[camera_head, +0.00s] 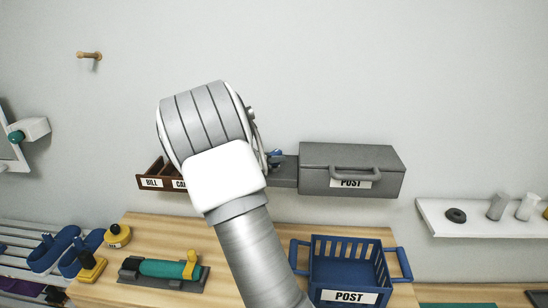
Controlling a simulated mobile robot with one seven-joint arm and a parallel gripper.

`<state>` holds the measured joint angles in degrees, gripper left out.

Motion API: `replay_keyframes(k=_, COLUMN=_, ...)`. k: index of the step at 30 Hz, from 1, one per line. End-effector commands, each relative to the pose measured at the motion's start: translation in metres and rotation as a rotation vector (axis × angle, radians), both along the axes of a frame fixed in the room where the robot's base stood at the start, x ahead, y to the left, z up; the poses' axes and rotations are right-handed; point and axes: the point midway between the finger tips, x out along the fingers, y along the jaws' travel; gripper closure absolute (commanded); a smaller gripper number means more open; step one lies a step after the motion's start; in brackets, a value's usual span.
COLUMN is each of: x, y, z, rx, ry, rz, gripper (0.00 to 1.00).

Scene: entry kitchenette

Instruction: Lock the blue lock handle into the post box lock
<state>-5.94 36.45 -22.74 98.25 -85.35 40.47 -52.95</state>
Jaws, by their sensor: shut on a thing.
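The grey post box (352,158), labelled POST, is mounted on the wall right of centre. A lower grey block (285,174), apparently its lock, sticks out from its left side. A small blue part, apparently the blue lock handle (276,154), shows just above this block. My gripper (266,158) is at the block's left end, mostly hidden behind my white and grey wrist. It is shut on the blue lock handle. The fingertips and the lower part of the handle are hidden, so I cannot tell how deep the handle sits or which way it is turned.
A brown sorter (150,183) labelled BILL is behind my arm at left. A blue POST basket (347,265) stands on the wooden counter (225,241) below. A white shelf (470,228) with small items is at right. Blue and yellow items lie at lower left.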

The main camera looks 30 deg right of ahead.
Motion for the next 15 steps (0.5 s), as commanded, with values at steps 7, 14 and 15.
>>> replay_keyframes(k=7, x=0.0000, y=0.0000, z=-0.0075, rx=0.000, ry=0.000, rz=0.000, gripper=1.00)
replay_keyframes(k=14, x=0.0000, y=0.0001, z=-0.0090, rx=0.000, ry=0.000, rz=0.000, gripper=1.00)
replay_keyframes(k=15, x=0.0000, y=0.0001, z=-0.0094, rx=0.000, ry=0.000, rz=0.000, gripper=1.00)
